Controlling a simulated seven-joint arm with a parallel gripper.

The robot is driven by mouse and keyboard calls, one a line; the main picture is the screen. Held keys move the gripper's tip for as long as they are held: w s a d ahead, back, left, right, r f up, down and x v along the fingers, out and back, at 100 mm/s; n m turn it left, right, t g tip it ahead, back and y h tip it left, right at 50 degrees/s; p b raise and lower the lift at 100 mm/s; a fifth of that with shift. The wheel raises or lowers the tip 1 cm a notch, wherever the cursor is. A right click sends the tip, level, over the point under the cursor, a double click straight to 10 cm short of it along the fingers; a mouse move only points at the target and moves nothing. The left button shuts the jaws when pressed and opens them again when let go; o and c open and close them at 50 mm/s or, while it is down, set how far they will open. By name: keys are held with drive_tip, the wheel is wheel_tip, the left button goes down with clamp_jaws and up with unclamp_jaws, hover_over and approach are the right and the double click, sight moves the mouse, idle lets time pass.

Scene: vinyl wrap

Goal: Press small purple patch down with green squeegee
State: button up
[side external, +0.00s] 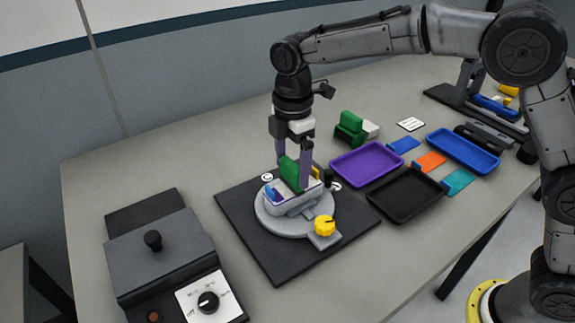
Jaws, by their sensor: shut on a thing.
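My gripper (293,162) points straight down above the round grey turntable and is shut on the green squeegee (289,173). The squeegee's lower edge is at the light grey workpiece (292,199) on the turntable (267,218). I cannot tell whether it touches the surface. A thin purple edge (270,203) shows along the workpiece's near side; I cannot tell whether this is the small purple patch. A blue piece (271,194) sits at the workpiece's left end. My fingers and the squeegee hide part of the workpiece's top.
The turntable stands on a black mat (282,265) with a yellow knob (324,226) at its front. Purple (367,164), black (405,198) and blue (463,151) trays lie to the right. A green block (350,127) stands behind. A dark lidded machine (165,258) is at front left.

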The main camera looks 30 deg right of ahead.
drive_tip(key=shift+d+f, duration=0.1)
drive_tip(key=shift+d, duration=1.3)
wheel_tip(320, 180, up, 8)
drive_tip(key=shift+r, duration=0.25)
idle(0.3)
